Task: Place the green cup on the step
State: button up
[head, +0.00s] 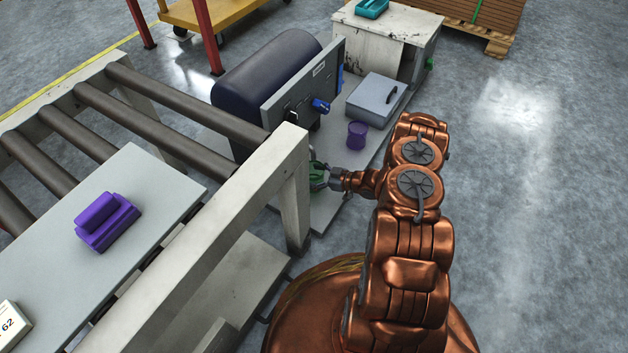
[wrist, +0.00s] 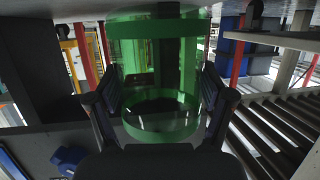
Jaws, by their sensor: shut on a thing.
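The green cup (head: 316,174) is partly hidden behind the pale conveyor post and my gripper in the head view. My gripper (head: 324,178) is shut on it, just right of the post. In the wrist view the see-through green cup (wrist: 160,126) fills the space between the two dark fingers of my gripper (wrist: 162,105). A low grey step-like platform (head: 326,212) lies under and behind the gripper. I cannot tell whether the cup touches it.
A purple cup (head: 356,135) and a grey lidded box (head: 376,100) stand on the platform. The dark press tank (head: 262,75) with its grey panel is behind. The roller conveyor (head: 150,120) and its post (head: 294,190) crowd the left. Open floor (head: 530,180) lies right.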

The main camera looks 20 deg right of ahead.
jog(key=shift+f+p, duration=0.35)
jog(key=shift+f, duration=0.6)
jog(key=o, duration=1.1)
jog(key=shift+r, duration=0.15)
